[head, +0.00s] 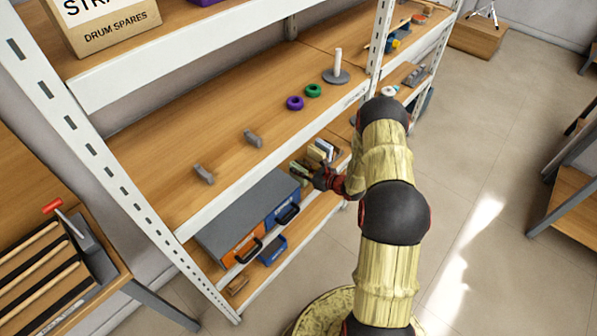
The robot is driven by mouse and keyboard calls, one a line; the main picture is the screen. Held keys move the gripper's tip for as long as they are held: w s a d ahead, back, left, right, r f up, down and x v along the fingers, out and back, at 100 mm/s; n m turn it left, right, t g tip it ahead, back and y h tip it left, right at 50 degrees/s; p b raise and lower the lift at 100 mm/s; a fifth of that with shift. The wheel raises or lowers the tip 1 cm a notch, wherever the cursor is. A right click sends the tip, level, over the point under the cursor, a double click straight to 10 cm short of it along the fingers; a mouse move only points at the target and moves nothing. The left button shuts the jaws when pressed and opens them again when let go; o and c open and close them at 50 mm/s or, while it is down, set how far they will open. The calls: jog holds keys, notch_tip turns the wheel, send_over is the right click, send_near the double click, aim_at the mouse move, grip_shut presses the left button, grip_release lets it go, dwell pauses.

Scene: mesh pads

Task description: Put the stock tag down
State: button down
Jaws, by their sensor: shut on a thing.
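My gripper (311,179) reaches in at the front of a lower level of the shelving unit, just right of the drawer cabinet. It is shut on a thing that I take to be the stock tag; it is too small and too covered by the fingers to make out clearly. Small greenish and pale upright pieces (319,153) stand close behind the gripper on that level. I cannot tell whether the held tag touches them or the board.
A grey cabinet (245,208) with an orange and a blue drawer stands left of my gripper. The shelf board (215,135) above holds two grey brackets, a purple ring (294,103), a green ring (313,90) and a peg stand (336,75). The white shelf edge runs just above my gripper.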

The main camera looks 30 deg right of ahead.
jog(key=shift+r, duration=0.15)
jog(key=shift+f, duration=0.2)
jog(key=c, duration=1.7)
grip_release()
jog(key=shift+r, duration=0.15)
jog(key=shift+s+d+r, duration=0.15)
jog(key=shift+p+v, duration=1.9)
jog(key=shift+v, duration=3.9)
